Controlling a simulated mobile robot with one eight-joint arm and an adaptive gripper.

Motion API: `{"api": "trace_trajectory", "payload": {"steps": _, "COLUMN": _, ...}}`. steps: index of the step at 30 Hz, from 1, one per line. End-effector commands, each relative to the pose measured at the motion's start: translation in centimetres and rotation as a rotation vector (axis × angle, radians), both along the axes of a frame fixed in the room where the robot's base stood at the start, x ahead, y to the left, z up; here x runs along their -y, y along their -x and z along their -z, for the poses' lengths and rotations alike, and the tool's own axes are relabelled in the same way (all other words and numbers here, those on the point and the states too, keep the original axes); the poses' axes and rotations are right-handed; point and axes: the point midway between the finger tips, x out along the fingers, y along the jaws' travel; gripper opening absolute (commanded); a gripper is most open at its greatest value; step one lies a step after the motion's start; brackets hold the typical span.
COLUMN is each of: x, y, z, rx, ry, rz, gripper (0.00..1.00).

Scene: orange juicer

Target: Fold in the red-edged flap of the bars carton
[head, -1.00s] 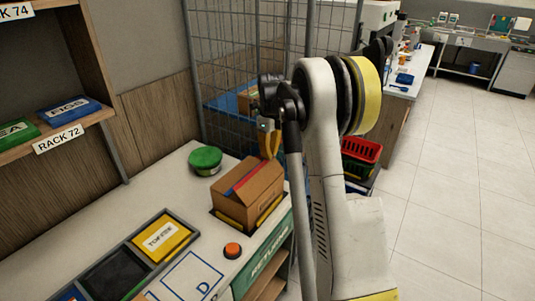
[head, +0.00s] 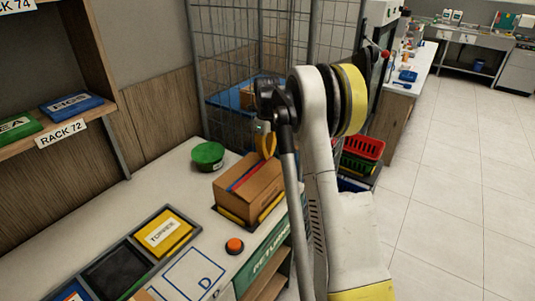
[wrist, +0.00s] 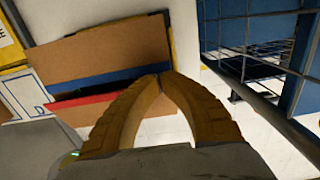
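The bars carton (head: 262,190) is a brown box on the counter, with a blue strip and a red strip across its top. In the wrist view, the broad brown blue-edged flap (wrist: 110,55) lies next to the red-edged flap (wrist: 75,117). A narrow gap shows between their edges, and the red-edged flap looks somewhat raised. My gripper (head: 265,146) is at the carton's far right end. In the wrist view, its yellow fingertips (wrist: 163,80) meet near the ends of the coloured edges, holding nothing visible. The fingers hide part of the red-edged flap; contact is unclear.
A green round tub (head: 208,156) stands behind the carton. An orange-red button (head: 234,246) and a tray (head: 147,223) with a yellow box are in front. A wire cage (head: 235,60) stands behind the counter. Red and green baskets (head: 362,150) are at right.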

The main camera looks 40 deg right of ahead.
Motion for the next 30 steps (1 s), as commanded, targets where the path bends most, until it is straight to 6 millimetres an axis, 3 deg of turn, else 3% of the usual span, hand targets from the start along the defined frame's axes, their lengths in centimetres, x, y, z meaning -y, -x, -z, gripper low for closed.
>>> {"api": "trace_trajectory", "payload": {"steps": 30, "x": -0.12, "y": -0.33, "z": 0.94, "rx": 0.000, "ry": 0.000, "rz": 0.000, "gripper": 0.00}}
